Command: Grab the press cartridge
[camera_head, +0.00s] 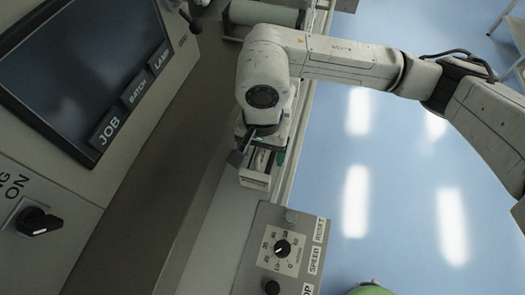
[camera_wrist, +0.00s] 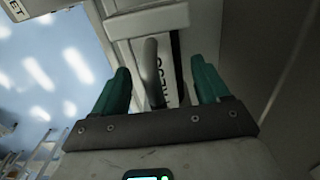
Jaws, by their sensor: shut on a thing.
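The press cartridge (camera_head: 255,181) is a pale box at the edge of the machine in the head view, below my gripper (camera_head: 263,158). In the wrist view the cartridge (camera_wrist: 146,22) has a grey bar handle (camera_wrist: 151,72) and a white label with dark letters, of which "RESS" can be read. My gripper (camera_wrist: 160,82) has its green fingers on both sides of this handle and is shut on the cartridge. Part of the label is hidden behind the handle. The contact of the fingers with the cartridge is not clear in the head view.
A panel with a speed dial (camera_head: 282,248) stands just below the cartridge in the head view. A console with a dark screen (camera_head: 80,65) and a black knob (camera_head: 40,222) is at left. A pale roll (camera_head: 265,13) lies at the top. Blue floor (camera_head: 385,200) is open at right.

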